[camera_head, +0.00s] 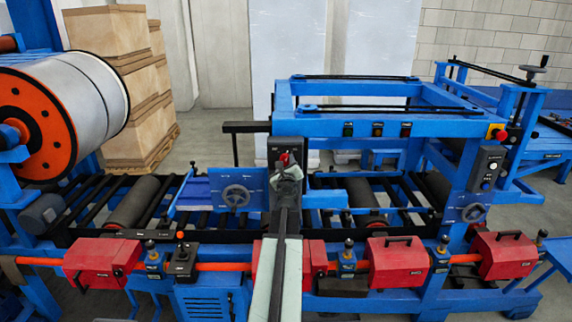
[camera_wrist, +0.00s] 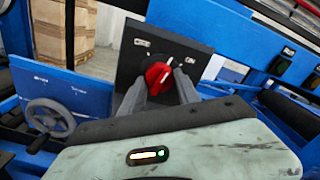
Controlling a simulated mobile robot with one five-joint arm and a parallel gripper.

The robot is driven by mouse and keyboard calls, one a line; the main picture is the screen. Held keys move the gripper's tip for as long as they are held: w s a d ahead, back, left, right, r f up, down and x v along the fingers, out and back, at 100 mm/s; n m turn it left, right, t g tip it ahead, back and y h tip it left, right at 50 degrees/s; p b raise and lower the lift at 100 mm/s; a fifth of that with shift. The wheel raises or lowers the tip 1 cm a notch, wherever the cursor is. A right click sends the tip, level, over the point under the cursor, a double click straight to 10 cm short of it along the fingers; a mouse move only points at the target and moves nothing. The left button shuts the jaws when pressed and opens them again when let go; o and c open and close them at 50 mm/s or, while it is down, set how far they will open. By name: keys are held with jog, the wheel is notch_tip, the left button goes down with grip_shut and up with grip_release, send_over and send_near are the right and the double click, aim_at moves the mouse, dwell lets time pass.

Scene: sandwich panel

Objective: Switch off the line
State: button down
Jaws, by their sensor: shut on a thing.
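A red rotary switch (camera_wrist: 158,74) with a white pointer line sits on a black panel (camera_wrist: 140,35) in the wrist view. The pointer is tilted toward the upper right.
A blue plate with a grey handwheel (camera_wrist: 50,117) stands left of the panel. A grey control box (camera_head: 487,168) and a red emergency button (camera_head: 500,135) are farther right. Red covers (camera_head: 102,262) line the front.

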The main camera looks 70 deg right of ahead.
jog(key=shift+n, duration=0.4)
jog(key=n, duration=0.4)
jog(key=shift+d+r+n, duration=0.1)
jog(key=shift+n, duration=0.2)
jog(key=n, duration=0.6)
dwell(0.4)
jog(key=c, duration=0.9)
grip_release()
